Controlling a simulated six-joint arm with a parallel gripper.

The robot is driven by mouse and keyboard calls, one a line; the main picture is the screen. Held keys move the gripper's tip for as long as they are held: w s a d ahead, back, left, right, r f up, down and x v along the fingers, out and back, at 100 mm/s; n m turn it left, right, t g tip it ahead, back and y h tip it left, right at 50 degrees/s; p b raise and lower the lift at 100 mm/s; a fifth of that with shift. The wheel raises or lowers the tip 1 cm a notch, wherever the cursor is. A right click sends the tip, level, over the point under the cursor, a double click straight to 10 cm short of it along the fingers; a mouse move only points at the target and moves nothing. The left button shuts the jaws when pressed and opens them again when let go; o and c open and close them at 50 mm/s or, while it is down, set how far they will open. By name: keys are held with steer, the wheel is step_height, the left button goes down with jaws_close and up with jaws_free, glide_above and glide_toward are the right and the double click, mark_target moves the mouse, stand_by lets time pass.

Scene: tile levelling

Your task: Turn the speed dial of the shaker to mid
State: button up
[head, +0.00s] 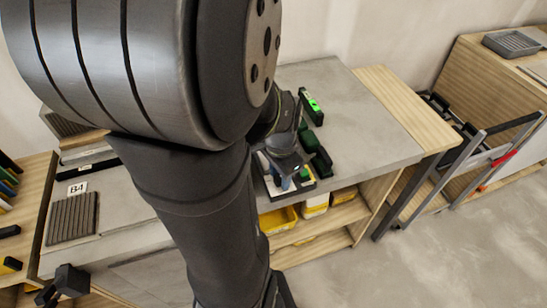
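My arm fills the left and middle of the head view and hides much of the worktop. A dark end part, which looks like my gripper (286,158), shows just right of the arm, over a small device near the front edge of the worktop. Its fingers are too small and covered to tell whether they are open or shut. The small device (307,185) has a dark base and a pale top with bluish parts; it may be the shaker, but I cannot be sure. The speed dial and its setting cannot be made out.
Dark green cases, one with a bright green tool (312,104), lie just behind on the grey worktop (355,120). Yellow bins (278,221) sit on the shelf below. A ribbed dark tile (72,218) lies at left by a "B4" label. The worktop's right part is clear.

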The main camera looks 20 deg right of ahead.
steer(key=c, duration=0.6)
steer(key=shift+o, duration=0.2)
steer(key=shift+n, duration=0.3)
steer(key=n, duration=1.1)
steer(key=o, duration=0.7)
steer(key=shift+r, duration=0.15)
